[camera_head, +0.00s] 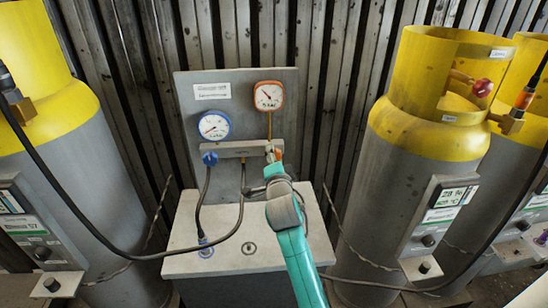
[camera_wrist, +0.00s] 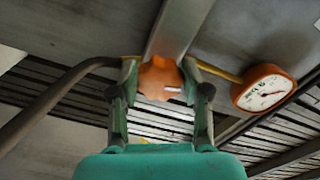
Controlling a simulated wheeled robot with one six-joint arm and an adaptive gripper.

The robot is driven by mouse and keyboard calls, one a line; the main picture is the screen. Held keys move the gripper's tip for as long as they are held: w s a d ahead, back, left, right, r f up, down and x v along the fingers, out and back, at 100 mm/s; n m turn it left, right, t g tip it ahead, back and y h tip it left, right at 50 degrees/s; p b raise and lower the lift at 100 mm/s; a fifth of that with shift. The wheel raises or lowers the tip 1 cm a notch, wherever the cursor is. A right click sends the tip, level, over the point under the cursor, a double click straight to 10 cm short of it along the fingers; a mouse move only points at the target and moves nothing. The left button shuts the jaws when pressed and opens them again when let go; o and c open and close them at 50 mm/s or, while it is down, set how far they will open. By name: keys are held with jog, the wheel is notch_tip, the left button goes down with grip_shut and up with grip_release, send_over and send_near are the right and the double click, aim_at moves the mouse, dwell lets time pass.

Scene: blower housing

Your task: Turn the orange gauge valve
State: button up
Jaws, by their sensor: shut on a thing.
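The orange valve knob (camera_wrist: 160,80) shows in the wrist view between the two fingers of my gripper (camera_wrist: 160,92), which is shut on it. In the head view my gripper (camera_head: 273,156) is at the right end of the grey manifold bar (camera_head: 235,149). Only a small orange part of the knob (camera_head: 278,155) shows there. The orange gauge (camera_head: 268,96) is above it on the panel, joined by a thin brass pipe. The gauge also shows at the right of the wrist view (camera_wrist: 264,88).
A blue gauge (camera_head: 215,125) and a blue valve knob (camera_head: 210,159) are to the left on the panel (camera_head: 236,78). A black hose (camera_head: 202,205) runs below. Yellow-topped grey cylinders stand left (camera_head: 72,165) and right (camera_head: 405,160). The bench top (camera_head: 185,238) is mostly clear.

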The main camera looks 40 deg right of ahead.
jog(key=shift+m, duration=1.5)
jog(key=o, duration=1.2)
jog(key=shift+c, duration=0.2)
jog(key=shift+s, duration=0.1)
jog(key=v, duration=1.2)
